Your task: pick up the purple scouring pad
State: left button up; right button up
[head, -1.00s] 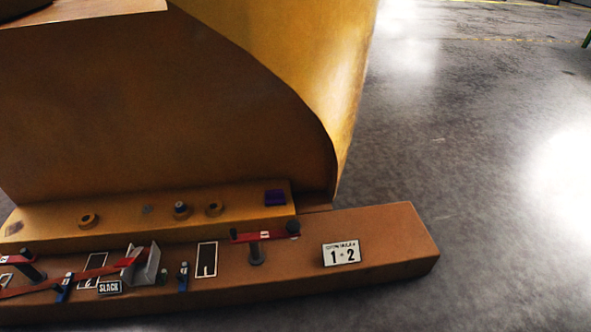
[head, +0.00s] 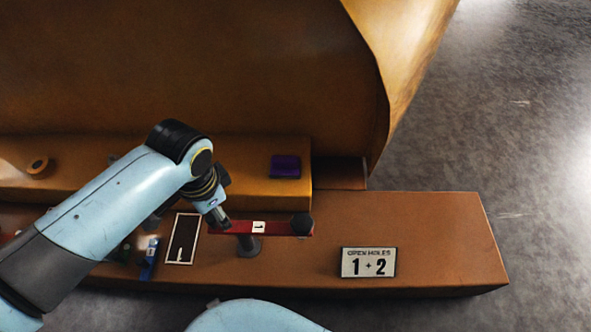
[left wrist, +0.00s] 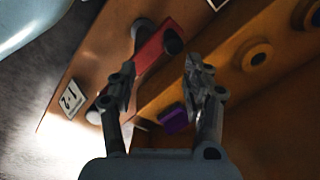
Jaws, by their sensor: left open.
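The purple scouring pad (head: 285,166) lies flat near the right end of the upper orange ledge (head: 240,178). It also shows in the left wrist view (left wrist: 173,119), beyond and between my open left fingers, nearer the right one. My left gripper (left wrist: 158,88) is open and empty, apart from the pad. In the head view my left arm reaches in from the left, and its gripper end (head: 222,220) is over the lower ledge, left of and in front of the pad; its fingers are hardly visible there. My right gripper is not in view.
A red lever marked 1 (head: 270,228) with a black knob stands on a post on the lower ledge (head: 430,225), in front of the pad. A sign reading "OPEN HOLES 1 + 2" (head: 368,263) is to the right. A large orange casting (head: 180,70) rises behind the pad.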

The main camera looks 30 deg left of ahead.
pick_arm(q)
jog(key=w+d+m, duration=0.1)
jog(key=w+m, duration=0.3)
jog(key=w, duration=0.7)
jog(key=m+b, duration=0.2)
jog(key=m, duration=0.2)
send_near(285, 158)
jog(key=shift+s+a+f+g+h, duration=0.2)
jog(key=shift+a+g+h, duration=0.1)
jog(key=shift+a+g, duration=0.1)
jog(key=shift+w+d+f, duration=0.15)
jog(key=shift+w, duration=0.2)
notch_tip(285, 158, down, 5)
jog(key=b, duration=0.2)
jog(key=shift+b, duration=0.4)
jog(key=shift+w+f+b, duration=0.1)
jog(key=shift+f+b, duration=0.2)
notch_tip(285, 158, down, 3)
jog(key=shift+r+b, duration=0.2)
jog(key=shift+b, duration=0.85)
jog(key=shift+f+b, duration=0.5)
jog(key=shift+f, duration=0.4)
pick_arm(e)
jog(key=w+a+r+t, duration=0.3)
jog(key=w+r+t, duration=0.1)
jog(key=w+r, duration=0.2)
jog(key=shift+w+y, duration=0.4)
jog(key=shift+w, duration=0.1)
